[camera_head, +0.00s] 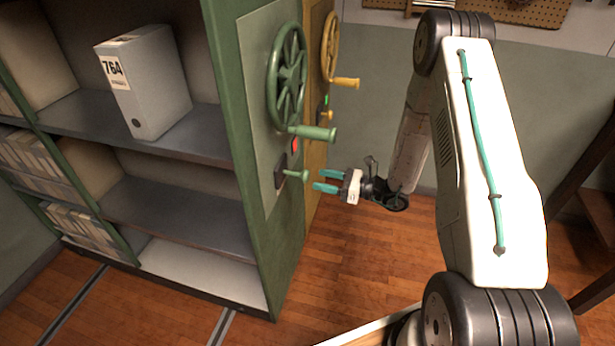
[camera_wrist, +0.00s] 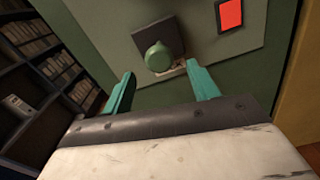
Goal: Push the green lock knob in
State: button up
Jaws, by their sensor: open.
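The green lock knob (camera_head: 304,176) sticks out on a short stem from a dark square plate (camera_head: 281,172) on the side panel of the green shelf unit. In the wrist view the round knob (camera_wrist: 158,57) is ahead of my gripper, between the lines of the two fingers and a little left of their middle. My gripper (camera_head: 327,181) has teal fingers and is open and empty. It points left at the knob, with a small gap between the fingertips and the knob. In the wrist view the fingers (camera_wrist: 163,84) stand wide apart.
A green handwheel (camera_head: 288,75) with a protruding handle (camera_head: 313,133) is above the knob. A red patch (camera_wrist: 231,15) is on the panel beside it. A yellow handwheel (camera_head: 330,47) is on the unit behind. Shelves hold a grey box file (camera_head: 160,90). Open floor lies below my gripper.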

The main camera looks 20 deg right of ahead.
aim_at(309, 177)
jog(key=x, duration=0.5)
jog(key=shift+w+a, duration=0.25)
jog(key=shift+a, duration=0.1)
